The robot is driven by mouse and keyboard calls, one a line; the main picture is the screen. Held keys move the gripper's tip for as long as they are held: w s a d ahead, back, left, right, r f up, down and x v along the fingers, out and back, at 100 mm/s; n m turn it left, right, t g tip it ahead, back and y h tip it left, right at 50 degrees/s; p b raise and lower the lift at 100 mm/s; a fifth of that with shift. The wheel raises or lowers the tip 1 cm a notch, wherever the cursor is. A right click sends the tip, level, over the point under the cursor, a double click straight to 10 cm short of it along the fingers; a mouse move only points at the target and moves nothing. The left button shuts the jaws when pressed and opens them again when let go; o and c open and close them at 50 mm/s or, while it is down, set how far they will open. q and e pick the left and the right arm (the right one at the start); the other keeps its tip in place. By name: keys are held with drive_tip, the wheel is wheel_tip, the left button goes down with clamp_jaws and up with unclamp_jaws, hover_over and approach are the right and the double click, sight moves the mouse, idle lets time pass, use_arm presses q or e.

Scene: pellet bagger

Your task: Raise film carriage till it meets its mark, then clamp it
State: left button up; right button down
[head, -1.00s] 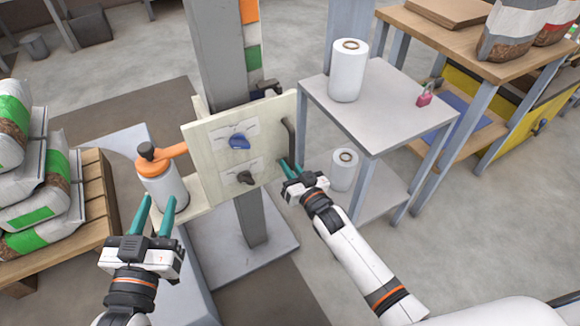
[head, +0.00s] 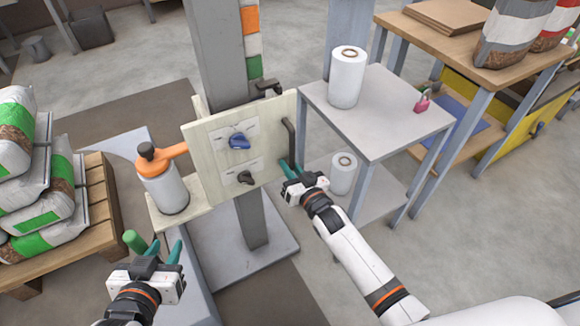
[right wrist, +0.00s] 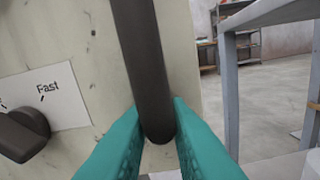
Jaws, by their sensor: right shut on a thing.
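A strip of orange, white and green blocks (head: 251,42) runs down the post. A dark fitting (head: 268,88) shows just below the green block, partly hidden. My left gripper (head: 155,246) is open and empty, lower left.
Stacked bags (head: 40,180) lie on a wooden pallet (head: 98,215) at left.

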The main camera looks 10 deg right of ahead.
drive_tip(key=shift+w+d+r+p, duration=0.1)
drive_tip(key=shift+r+p, duration=0.3)
drive_tip(key=shift+r, duration=0.3)
use_arm(q)
drive_tip(key=s+a+f+g+y, duration=0.1)
drive_tip(key=s+a+f+g, duration=0.1)
drive_tip(key=s+f+g, duration=0.2)
drive_tip(key=shift+s+p, duration=0.3)
drive_tip(key=shift+s, duration=0.05)
use_arm(e)
drive_tip(key=shift+r, duration=0.25)
